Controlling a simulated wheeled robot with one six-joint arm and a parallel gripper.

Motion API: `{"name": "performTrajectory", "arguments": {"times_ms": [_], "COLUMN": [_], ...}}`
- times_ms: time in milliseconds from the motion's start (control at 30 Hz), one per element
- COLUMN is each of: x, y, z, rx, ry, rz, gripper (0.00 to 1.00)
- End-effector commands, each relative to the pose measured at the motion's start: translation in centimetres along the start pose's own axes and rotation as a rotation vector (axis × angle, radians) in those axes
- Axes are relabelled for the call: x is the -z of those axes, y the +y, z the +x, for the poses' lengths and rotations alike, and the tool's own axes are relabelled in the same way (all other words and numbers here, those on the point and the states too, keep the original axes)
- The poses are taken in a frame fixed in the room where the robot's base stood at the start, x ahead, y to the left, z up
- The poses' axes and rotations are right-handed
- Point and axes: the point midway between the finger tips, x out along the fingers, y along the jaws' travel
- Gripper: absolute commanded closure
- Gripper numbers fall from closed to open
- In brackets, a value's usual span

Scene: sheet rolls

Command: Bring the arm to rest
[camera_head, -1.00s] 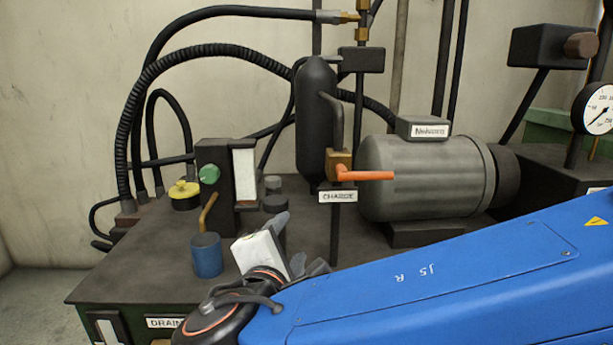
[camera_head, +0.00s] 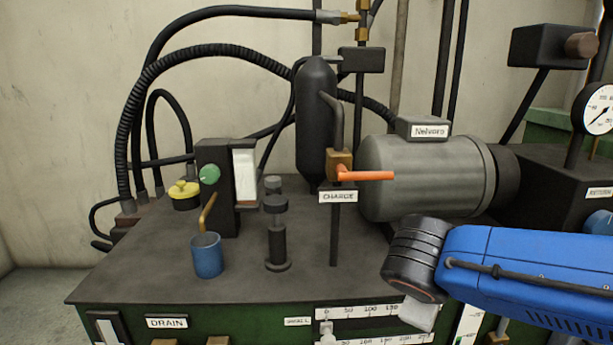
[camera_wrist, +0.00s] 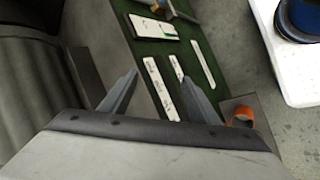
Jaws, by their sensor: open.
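My gripper (camera_wrist: 160,95) shows in the wrist view with its two grey fingers spread apart and nothing between them. Behind the fingers lie the green front of the bench and its white scale strips. In the head view my blue arm reaches in from the right edge, and its dark wrist stands in front of the bench's right part, below the grey motor (camera_head: 425,175). The fingers are mostly hidden there; only a pale part shows under the wrist.
The bench top (camera_head: 140,270) carries a blue cup (camera_head: 207,257), a dark post (camera_head: 277,245), a gauge block with a green knob (camera_head: 209,174), a yellow cap (camera_head: 184,193) and an orange lever (camera_head: 365,175). A pressure gauge (camera_head: 600,110) stands at right. The bench's left front is clear of my arm.

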Motion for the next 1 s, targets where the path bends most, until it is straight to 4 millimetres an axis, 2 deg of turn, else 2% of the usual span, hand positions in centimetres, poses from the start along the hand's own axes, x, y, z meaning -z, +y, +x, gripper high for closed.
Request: {"name": "performTrajectory", "arguments": {"times_ms": [33,200,500,800,1000], "x": [-1.1,-3.8,-7.0,-8.5,-8.7], "y": [-0.2,-1.5,-3.9,-5.4,-5.7], "z": [0.4,1.4,2.0,1.9,1.7], "rx": [0.032,0.137,0.291,0.395,0.426], "ry": [-0.006,-0.014,0.005,0.058,0.088], "rz": [0.051,0.211,0.514,0.820,0.943], "gripper": [0.44,0.44,0.44,0.44,0.44]}}
